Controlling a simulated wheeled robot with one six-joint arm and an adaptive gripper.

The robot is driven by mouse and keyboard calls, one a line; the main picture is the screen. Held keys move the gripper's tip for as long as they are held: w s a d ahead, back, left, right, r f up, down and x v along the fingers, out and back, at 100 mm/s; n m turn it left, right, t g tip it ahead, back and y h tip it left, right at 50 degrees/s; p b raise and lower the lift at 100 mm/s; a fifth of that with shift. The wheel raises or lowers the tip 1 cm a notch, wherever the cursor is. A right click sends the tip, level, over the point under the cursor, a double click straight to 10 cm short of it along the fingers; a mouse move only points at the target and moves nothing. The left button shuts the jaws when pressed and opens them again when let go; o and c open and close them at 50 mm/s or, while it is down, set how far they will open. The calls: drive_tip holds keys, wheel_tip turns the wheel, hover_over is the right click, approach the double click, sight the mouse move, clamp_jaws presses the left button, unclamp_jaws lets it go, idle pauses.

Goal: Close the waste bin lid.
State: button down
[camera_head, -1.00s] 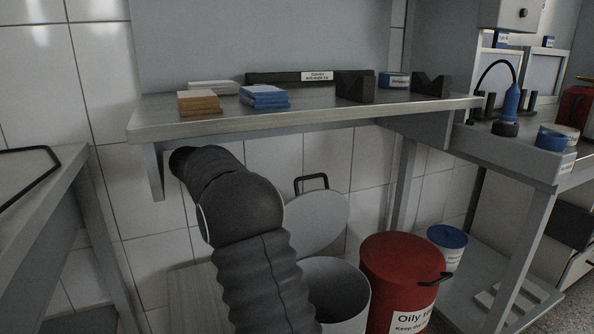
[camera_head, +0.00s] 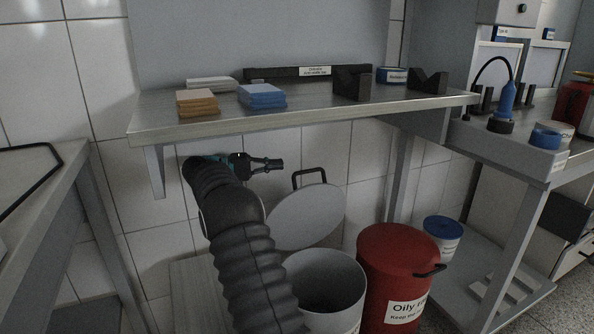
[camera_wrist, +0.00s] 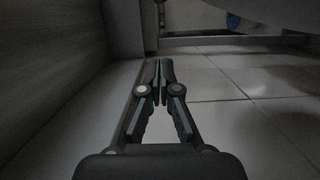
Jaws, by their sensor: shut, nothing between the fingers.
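The waste bin (camera_head: 330,284) is a white round bin under the bench, partly hidden by my arm. Its round grey lid (camera_head: 308,216) stands raised and tilted back behind the opening, with a black loop handle (camera_head: 310,178) at its top edge. My gripper (camera_head: 279,164) is to the left of the handle and a little above it, apart from the lid, pointing right. In the wrist view my gripper (camera_wrist: 160,62) has its fingertips together with nothing between them.
A red bin (camera_head: 392,272) with a lid stands right of the white bin. The bench shelf (camera_head: 300,113) hangs above my gripper, with colored pads and black blocks on it. A white tub with a blue lid (camera_head: 445,236) stands further right. The tiled wall is behind.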

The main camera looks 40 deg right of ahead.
drive_tip(key=s+d, duration=0.3)
drive_tip(key=s, duration=0.3)
drive_tip(key=shift+s+d, duration=0.15)
drive_tip(key=shift+d, duration=0.1)
drive_tip(key=shift+f+b, duration=0.1)
drive_tip(key=shift+b, duration=0.2)
